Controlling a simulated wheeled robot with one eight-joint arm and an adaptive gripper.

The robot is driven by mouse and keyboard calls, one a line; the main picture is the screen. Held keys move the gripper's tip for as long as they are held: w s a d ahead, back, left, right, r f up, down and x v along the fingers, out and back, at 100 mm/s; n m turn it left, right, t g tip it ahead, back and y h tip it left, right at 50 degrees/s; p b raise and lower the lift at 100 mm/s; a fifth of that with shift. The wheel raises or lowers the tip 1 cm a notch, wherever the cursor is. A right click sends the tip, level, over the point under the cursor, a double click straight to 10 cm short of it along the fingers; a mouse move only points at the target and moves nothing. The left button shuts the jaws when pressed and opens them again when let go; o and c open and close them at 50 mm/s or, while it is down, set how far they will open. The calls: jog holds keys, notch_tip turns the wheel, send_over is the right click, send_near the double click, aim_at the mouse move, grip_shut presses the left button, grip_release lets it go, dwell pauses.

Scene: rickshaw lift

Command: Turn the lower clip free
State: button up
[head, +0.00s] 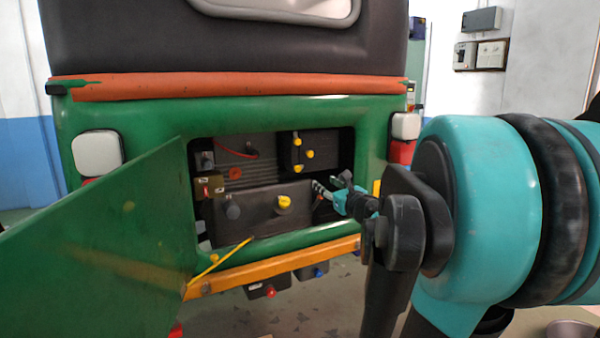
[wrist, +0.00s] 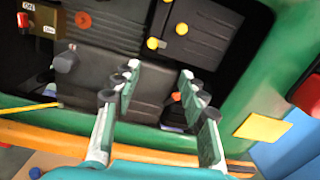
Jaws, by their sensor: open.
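My gripper (head: 326,188) reaches into the open compartment at the back of the green vehicle, at the right end of the lower dark box (head: 258,222). In the wrist view my gripper (wrist: 155,84) is open, its fingers apart with nothing held. A small orange-red piece (wrist: 176,97) shows near the right finger; I cannot tell whether it is the lower clip. A yellow knob (head: 283,202) sits on the lower box, left of the gripper. The left finger hides part of the box in the wrist view.
The green flap (head: 110,230) hangs open at left. A yellow rod (head: 222,261) slants from the orange bumper (head: 275,265) into the opening. Several yellow knobs (head: 298,168) sit on the upper right box. The green frame (head: 372,165) borders the opening closely beside my gripper.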

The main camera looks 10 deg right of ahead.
aim_at(298, 170)
jog(key=shift+n+y, duration=0.3)
jog(key=shift+n, duration=0.4)
jog(key=x, duration=1.7)
jog(key=shift+w+a+f, duration=0.15)
jog(key=shift+a+f, duration=0.25)
jog(key=shift+a, duration=0.05)
jog(key=shift+c, duration=0.2)
grip_shut()
